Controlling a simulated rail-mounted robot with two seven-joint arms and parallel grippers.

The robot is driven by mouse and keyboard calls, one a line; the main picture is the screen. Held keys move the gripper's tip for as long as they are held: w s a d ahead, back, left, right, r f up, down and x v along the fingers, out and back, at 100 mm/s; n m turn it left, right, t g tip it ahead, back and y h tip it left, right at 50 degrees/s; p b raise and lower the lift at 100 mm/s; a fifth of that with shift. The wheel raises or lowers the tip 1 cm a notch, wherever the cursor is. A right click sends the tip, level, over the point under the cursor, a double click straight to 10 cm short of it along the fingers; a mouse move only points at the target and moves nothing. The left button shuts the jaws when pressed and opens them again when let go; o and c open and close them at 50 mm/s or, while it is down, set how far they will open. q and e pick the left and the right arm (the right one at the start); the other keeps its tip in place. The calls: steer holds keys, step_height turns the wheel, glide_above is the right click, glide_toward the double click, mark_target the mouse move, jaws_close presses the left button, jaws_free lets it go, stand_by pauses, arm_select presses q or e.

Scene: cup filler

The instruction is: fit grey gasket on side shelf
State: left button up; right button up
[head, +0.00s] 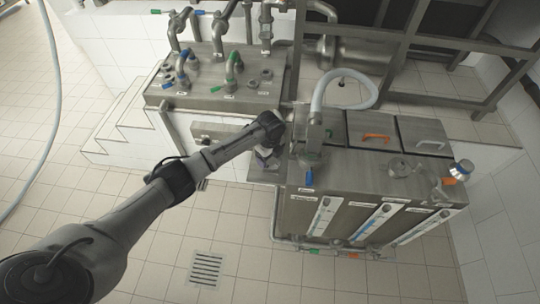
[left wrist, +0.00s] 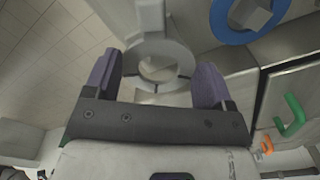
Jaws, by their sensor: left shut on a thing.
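My left gripper (head: 266,160) is beside the left side of the steel tank unit (head: 330,172), over a small side shelf (head: 262,177). In the left wrist view my left gripper (left wrist: 158,64) has its two purple fingers on either side of a grey ring, the grey gasket (left wrist: 181,57), and is shut on it. A grey upright piece (left wrist: 151,15) shows just beyond the ring; I cannot tell whether they touch. The gasket is too small and hidden to make out in the head view. My right gripper is not in view.
A blue ring (left wrist: 223,28) lies on the steel beyond the gripper, around a pale block. A green handle (left wrist: 291,116) is at right. Floor in front is clear.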

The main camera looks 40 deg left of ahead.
arm_select(q)
steer(key=shift+f+b, duration=0.65)
steer(key=shift+f, duration=1)
steer(key=o, duration=0.8)
steer(key=shift+o, duration=0.2)
step_height(320, 180, up, 14)
steer(key=p, duration=0.2)
step_height(320, 180, up, 5)
steer(key=p, duration=0.6)
glide_above(270, 162)
steer(key=shift+f, duration=0.1)
